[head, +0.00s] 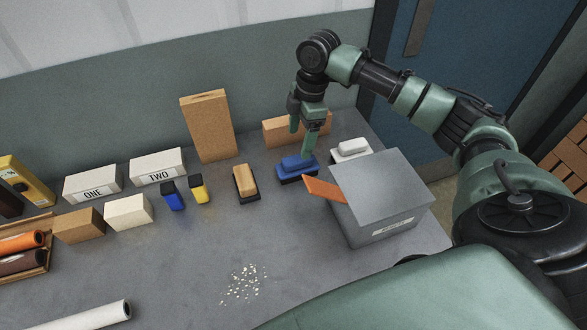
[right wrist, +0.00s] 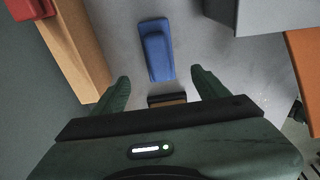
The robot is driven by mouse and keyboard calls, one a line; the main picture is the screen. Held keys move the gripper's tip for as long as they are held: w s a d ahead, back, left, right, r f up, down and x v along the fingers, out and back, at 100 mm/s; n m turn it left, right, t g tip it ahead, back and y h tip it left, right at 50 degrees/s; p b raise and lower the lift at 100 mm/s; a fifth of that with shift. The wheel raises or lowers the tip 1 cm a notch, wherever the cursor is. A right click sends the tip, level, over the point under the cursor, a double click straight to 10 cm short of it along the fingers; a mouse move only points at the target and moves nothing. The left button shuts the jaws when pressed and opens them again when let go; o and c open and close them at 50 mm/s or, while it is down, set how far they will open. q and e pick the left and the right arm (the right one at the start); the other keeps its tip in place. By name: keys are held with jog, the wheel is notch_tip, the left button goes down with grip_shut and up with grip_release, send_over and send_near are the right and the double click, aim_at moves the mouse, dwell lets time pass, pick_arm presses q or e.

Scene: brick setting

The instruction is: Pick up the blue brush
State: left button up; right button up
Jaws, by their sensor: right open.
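The blue brush (head: 297,164) lies on the grey table beside the grey box, in front of a low brown block. In the right wrist view the blue brush (right wrist: 157,52) lies ahead of the fingertips, roughly in line with the gap between them. My right gripper (head: 304,142) is over the brush in the head view, its fingers pointing down. In the right wrist view my right gripper (right wrist: 162,88) is open, and the brush is not between its fingers. I cannot tell the exact height gap. My left gripper is not in view.
A grey box (head: 385,200) with an orange flap (head: 325,190) stands close on the right. A white brush (head: 350,148) lies behind it. A wooden-topped brush (head: 245,182) is to the left. A low brown block (right wrist: 75,45) borders the brush. The front table is mostly clear.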

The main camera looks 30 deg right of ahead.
aim_at(298, 158)
notch_tip(298, 158, down, 3)
jog(key=shift+w+b, duration=0.1)
jog(key=shift+b, duration=0.9)
jog(key=shift+w+f+b, duration=0.1)
jog(key=shift+f+b, duration=0.55)
jog(key=shift+f, duration=0.3)
jog(key=f, duration=0.4)
jog(key=a+f+p, duration=0.1)
jog(key=f, duration=0.1)
jog(key=shift+f, duration=0.6)
jog(key=c, duration=1.6)
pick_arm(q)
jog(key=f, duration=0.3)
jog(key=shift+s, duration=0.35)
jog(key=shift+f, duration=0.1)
pick_arm(e)
jog(key=shift+r, duration=0.15)
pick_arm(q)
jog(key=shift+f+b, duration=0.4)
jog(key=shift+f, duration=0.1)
pick_arm(e)
notch_tip(298, 158, up, 20)
